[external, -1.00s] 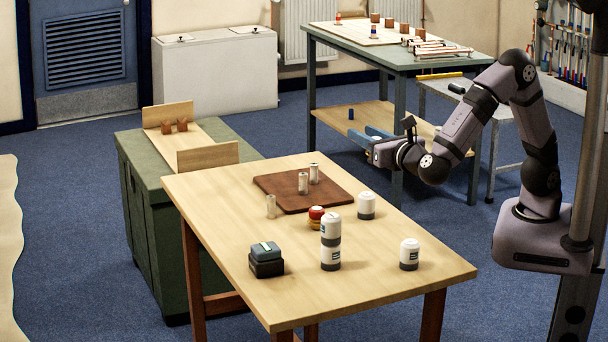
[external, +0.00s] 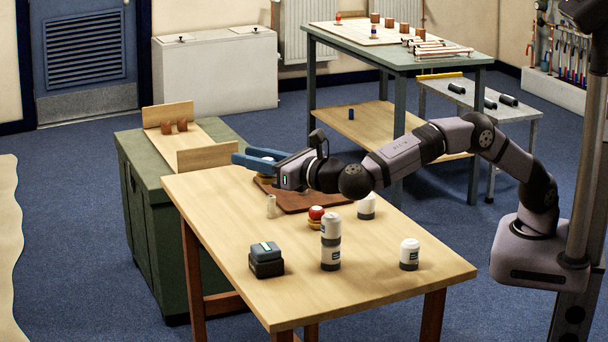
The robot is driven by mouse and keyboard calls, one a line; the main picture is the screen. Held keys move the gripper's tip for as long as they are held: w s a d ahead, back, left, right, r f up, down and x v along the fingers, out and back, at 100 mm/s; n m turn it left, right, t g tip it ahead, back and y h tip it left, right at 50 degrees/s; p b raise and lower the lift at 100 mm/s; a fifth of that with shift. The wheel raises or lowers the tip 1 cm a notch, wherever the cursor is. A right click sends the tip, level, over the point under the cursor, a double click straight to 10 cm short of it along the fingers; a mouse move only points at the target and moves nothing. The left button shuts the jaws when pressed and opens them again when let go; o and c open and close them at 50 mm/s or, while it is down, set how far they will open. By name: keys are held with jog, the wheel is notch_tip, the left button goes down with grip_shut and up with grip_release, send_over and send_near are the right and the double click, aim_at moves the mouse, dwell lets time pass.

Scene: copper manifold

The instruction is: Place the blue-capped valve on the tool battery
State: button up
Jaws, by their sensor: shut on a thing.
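My gripper (external: 250,157) reaches left over the back of the wooden table, its blue fingers level. A small pale and brass-coloured thing (external: 264,181) shows just below the fingers, and the gripper is shut on it. It looks like a valve; its cap is hidden or blends with the blue fingers. The tool battery (external: 266,256) is a dark block with a teal top and a pale green stripe, upright at the table's front left. My gripper is well behind and above it, apart from it.
A red-capped valve (external: 316,216) stands mid-table beside a tall stack of white-and-grey canisters (external: 331,242). Single canisters stand at the right (external: 409,254) and behind (external: 366,206). A clear cylinder (external: 271,206) stands by the brown mat (external: 305,202). Table surface around the battery is free.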

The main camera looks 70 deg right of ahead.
notch_tip(320, 180, down, 15)
jog(key=a, duration=0.1)
jog(key=shift+w+r+y, duration=0.15)
jog(key=shift+w+y, duration=0.15)
dwell(0.9)
jog(key=o, duration=1.1)
jog(key=shift+f, duration=0.2)
jog(key=shift+o, duration=0.2)
jog(key=shift+r, duration=0.1)
